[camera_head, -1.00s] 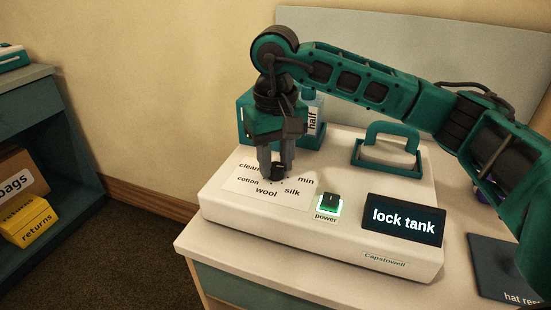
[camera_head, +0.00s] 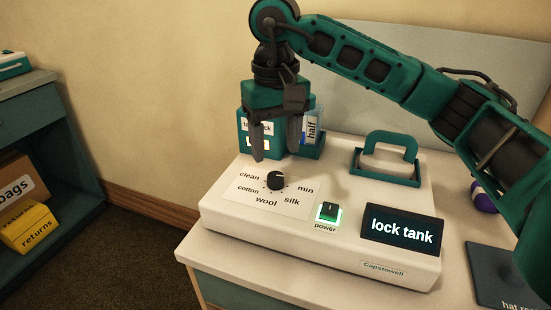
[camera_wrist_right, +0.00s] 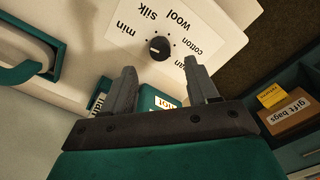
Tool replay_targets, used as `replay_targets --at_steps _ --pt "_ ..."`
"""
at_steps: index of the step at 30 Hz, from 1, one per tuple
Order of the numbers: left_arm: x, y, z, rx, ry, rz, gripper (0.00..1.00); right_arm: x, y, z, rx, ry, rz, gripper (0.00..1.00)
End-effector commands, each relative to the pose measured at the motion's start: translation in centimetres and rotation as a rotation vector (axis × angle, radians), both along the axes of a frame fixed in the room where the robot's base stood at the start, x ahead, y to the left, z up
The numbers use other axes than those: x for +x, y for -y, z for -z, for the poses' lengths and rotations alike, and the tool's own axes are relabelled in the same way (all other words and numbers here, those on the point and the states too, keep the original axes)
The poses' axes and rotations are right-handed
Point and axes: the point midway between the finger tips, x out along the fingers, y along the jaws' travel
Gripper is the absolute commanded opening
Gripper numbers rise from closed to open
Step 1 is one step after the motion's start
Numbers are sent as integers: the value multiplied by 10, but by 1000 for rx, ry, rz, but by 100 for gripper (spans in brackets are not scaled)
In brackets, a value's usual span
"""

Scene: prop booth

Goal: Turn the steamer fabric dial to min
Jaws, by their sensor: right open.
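The fabric dial (camera_head: 275,181) is a black round knob on the white steamer (camera_head: 225,219). Labels clean, cotton, wool, silk and min surround it. In the right wrist view the dial (camera_wrist_right: 159,48) has a small white mark on its left part, on the side of min; its exact setting is hard to tell. My right gripper (camera_head: 276,152) is open and empty, above and behind the dial and apart from it. Its two fingers also show in the right wrist view (camera_wrist_right: 160,75). The steamer's screen (camera_head: 402,231) reads "lock tank". My left gripper is not in view.
A green-lit power switch (camera_head: 328,212) sits right of the dial. A teal tank (camera_head: 310,147) with a "half" label stands behind, partly hidden by my gripper. A teal handle (camera_head: 391,145) rises at the back right. A dark mat (camera_head: 505,268) lies at right.

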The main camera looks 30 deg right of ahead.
Motion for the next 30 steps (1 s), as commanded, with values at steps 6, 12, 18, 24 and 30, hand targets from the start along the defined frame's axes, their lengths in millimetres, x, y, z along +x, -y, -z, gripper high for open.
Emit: replay_targets --at_steps 6,12,18,24,30 --pt "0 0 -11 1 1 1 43 0 0 -48 1 3 -1 59" --pt "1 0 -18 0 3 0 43 0 0 -68 0 1 -1 59" --pt "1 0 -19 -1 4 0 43 0 0 -70 0 -1 -1 59" --pt "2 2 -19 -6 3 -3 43 0 0 -70 0 0 -1 59" --pt "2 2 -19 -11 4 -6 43 0 0 -69 0 0 -1 59"
